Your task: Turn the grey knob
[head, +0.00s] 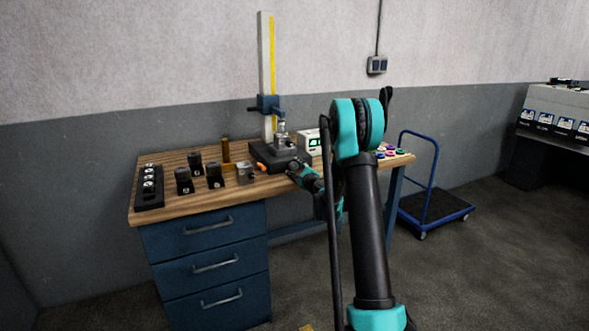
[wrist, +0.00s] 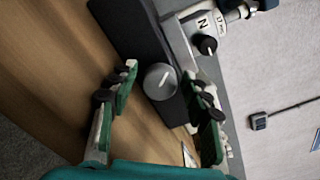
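The grey knob (wrist: 161,82) is round with a white pointer line on its face. It sits on a dark base (wrist: 135,35), which also shows on the bench in the head view (head: 262,157). My gripper (wrist: 162,77) is open, with one finger on each side of the knob in the wrist view. Gaps show between the knob and both fingers; I cannot tell how deep the fingers reach. In the head view my gripper (head: 297,170) is at the front right of the base, and the knob cannot be made out there.
A tall post with a yellow scale (head: 272,60) rises behind the base. A white display box (head: 312,140) stands to its right. Black holders (head: 184,181), a black rack (head: 149,190) and a metal block (head: 245,174) stand on the left of the wooden bench (head: 190,205).

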